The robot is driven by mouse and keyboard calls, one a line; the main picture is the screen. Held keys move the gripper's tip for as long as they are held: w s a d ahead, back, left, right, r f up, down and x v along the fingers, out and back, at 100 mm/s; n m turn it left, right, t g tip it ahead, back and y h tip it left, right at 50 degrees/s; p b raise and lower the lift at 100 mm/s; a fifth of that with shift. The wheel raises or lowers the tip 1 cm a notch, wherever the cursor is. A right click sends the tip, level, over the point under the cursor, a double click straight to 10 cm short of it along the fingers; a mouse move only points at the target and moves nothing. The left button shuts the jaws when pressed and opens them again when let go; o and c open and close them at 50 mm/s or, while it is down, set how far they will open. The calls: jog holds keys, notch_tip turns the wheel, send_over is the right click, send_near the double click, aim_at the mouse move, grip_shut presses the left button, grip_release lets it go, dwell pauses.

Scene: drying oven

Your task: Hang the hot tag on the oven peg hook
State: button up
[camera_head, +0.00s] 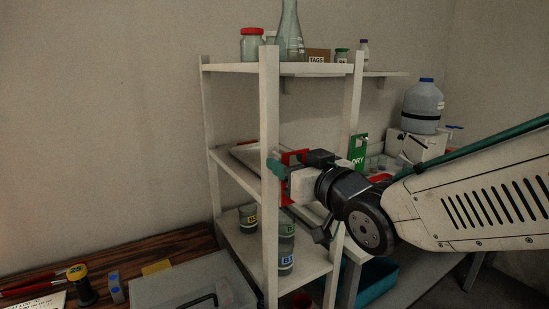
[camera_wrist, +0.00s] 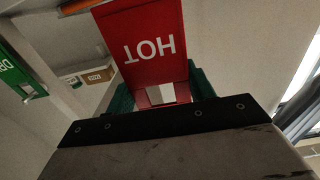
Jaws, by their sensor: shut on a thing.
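The red hot tag (camera_wrist: 145,42) fills the upper middle of the wrist view, its white HOT lettering upside down. My gripper (camera_wrist: 163,92) is shut on the tag's near end, with a green finger on each side. In the head view, a red part of the tag (camera_head: 295,157) shows beside my gripper (camera_head: 282,174), close to the shelf's front post. An orange-brown rod (camera_wrist: 80,6) shows at the top edge of the wrist view, near the tag's far end. I cannot tell whether it is the peg or whether it touches the tag. The oven is not clearly recognisable.
A white shelf rack (camera_head: 268,110) stands around my gripper, with jars and a flask on top and beakers (camera_head: 286,262) below. A green DRY tag (camera_head: 358,150) hangs at its right post. A water jug (camera_head: 423,105) stands behind my arm. A grey case (camera_head: 190,290) lies at lower left.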

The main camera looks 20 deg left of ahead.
aim_at(274, 154)
jog(key=x, duration=0.4)
jog(key=shift+w+a+f, duration=0.3)
jog(key=shift+w+a, duration=0.2)
jog(key=shift+a, duration=0.05)
jog(key=shift+w+a+f, duration=0.3)
jog(key=shift+w+a, duration=0.15)
jog(key=shift+a, duration=0.05)
jog(key=shift+f, duration=0.2)
jog(key=o, duration=0.9)
